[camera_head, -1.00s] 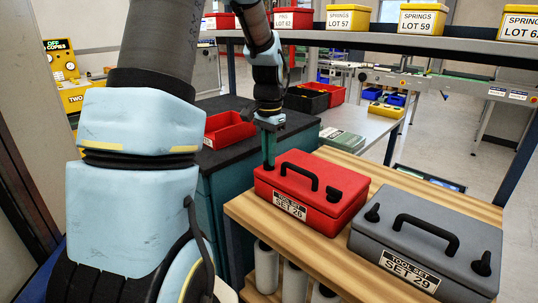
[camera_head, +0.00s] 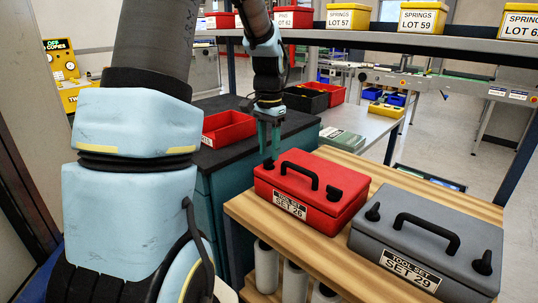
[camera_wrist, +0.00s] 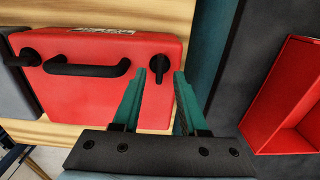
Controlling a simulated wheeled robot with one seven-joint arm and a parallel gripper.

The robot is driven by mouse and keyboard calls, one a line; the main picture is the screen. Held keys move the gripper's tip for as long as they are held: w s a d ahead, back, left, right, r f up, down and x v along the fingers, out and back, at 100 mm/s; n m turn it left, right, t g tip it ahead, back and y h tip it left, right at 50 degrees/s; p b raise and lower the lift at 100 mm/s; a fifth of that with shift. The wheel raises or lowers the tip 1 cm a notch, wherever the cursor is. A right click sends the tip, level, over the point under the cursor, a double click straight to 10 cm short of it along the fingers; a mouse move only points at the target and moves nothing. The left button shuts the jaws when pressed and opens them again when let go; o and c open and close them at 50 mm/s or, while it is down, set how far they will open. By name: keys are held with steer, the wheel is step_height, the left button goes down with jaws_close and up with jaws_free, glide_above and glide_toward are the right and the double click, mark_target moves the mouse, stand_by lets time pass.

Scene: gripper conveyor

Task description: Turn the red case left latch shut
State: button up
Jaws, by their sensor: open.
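The red case (camera_head: 310,197), labelled SET 26, lies shut-lidded on a wooden bench, with a black handle (camera_head: 298,172) on top. Its left latch (camera_wrist: 160,64) is a dark knob at the lid's left end, seen in the wrist view between and just beyond my fingertips. The right latch (camera_head: 334,193) is at the other end of the lid and also shows in the wrist view (camera_wrist: 29,57). My gripper (camera_head: 270,155) is open, pointing down above the left latch, with a finger on either side of it. In the head view the fingers partly hide that latch.
A grey case (camera_head: 425,240), labelled SET 29, stands to the right on the same wooden bench (camera_head: 248,212). A red bin (camera_head: 228,129) sits on the dark bench to the left. A shelf (camera_head: 400,42) with yellow bins runs behind.

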mark_target(269, 158)
step_height(269, 158, up, 9)
steer(key=b, duration=0.1)
steer(key=shift+s, duration=0.1)
stand_by(0.4)
